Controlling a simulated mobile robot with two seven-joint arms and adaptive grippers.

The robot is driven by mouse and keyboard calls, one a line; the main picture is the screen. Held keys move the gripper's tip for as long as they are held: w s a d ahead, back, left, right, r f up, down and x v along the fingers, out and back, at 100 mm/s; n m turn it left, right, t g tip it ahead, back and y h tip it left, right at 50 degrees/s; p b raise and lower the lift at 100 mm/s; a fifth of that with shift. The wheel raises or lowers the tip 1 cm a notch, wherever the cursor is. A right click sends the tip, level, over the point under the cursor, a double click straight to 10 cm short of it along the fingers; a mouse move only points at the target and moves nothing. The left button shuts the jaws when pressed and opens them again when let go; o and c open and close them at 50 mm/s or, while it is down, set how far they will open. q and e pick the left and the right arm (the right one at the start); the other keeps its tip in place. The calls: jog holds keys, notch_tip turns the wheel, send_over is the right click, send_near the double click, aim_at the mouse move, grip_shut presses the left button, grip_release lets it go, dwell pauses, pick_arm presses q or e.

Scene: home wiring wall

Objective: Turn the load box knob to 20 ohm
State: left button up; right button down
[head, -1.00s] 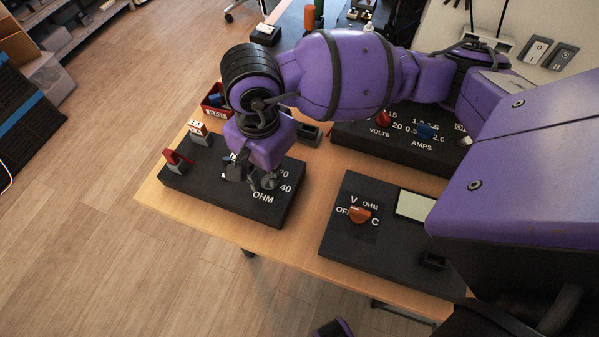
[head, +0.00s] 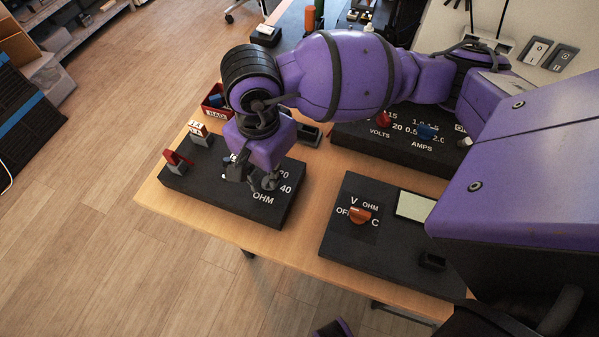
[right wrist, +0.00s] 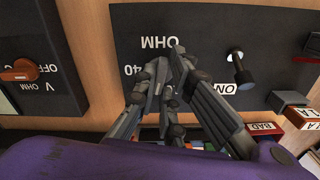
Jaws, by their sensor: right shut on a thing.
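The load box (head: 230,208) is a black box on the wooden table, with OHM, 20 and 40 printed in white. My right gripper (head: 252,182) points down onto its top, beside the 20 and 40 marks. In the right wrist view its fingers (right wrist: 168,68) are close together, shut on the load box knob. The knob is hidden by the fingers, so its pointing direction cannot be told. The load box (right wrist: 190,22) also shows there upside down, with OHM and 40 readable. My left gripper does not show.
A toggle switch (right wrist: 241,68) stands on the load box close to my fingers. A red-handled part (head: 178,160) is at its left end. A meter box with an orange knob (head: 360,215) lies to the right; a supply box (head: 400,145) is behind. A red bin (head: 214,103) stands behind the load box.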

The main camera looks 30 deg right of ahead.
jog(key=shift+r+m, duration=0.1)
jog(key=shift+m, duration=0.8)
jog(key=shift+m, duration=0.4)
jog(key=c, duration=1.8)
grip_release()
jog(key=shift+o, duration=0.2)
